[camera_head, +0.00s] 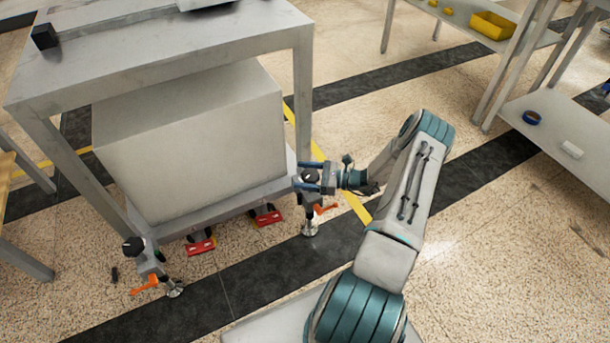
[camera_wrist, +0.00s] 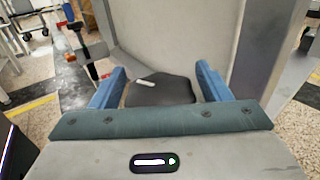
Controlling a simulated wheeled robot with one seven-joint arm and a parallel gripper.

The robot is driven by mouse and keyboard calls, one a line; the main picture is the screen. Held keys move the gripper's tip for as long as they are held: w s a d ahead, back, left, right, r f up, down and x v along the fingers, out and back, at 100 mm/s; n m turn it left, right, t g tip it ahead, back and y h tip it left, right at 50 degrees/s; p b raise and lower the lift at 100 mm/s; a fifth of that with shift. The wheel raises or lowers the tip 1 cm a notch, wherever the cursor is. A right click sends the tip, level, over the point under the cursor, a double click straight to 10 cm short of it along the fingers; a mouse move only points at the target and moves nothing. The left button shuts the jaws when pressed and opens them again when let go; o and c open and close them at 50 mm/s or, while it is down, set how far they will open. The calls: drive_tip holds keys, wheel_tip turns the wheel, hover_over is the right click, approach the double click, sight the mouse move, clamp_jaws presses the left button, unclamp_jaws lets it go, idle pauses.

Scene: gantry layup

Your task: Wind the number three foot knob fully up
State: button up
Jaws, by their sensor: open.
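A black foot knob (camera_head: 311,175) sits on top of the near right leveling foot of the grey machine frame. In the wrist view the knob (camera_wrist: 165,92) is large and dark with a white mark on its top. My gripper (camera_head: 305,178) is open, with one blue finger on each side of this knob. In the wrist view the gripper (camera_wrist: 161,75) shows gaps between both fingers and the knob. An orange lever (camera_head: 325,209) and a round metal foot (camera_head: 310,229) are below. No number is readable on the knob.
A second black knob (camera_head: 133,246) with an orange lever (camera_head: 145,286) stands at the frame's left corner. A large grey box (camera_head: 190,145) fills the frame (camera_head: 160,60) behind the knob. Red parts (camera_head: 201,246) lie low under it. A shelf (camera_head: 560,130) stands right; open floor lies in front.

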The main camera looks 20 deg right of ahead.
drive_tip(key=p+v, duration=0.2)
drive_tip(key=v, duration=1.1)
drive_tip(key=shift+s+d, duration=0.2)
drive_tip(key=shift+d, duration=0.15)
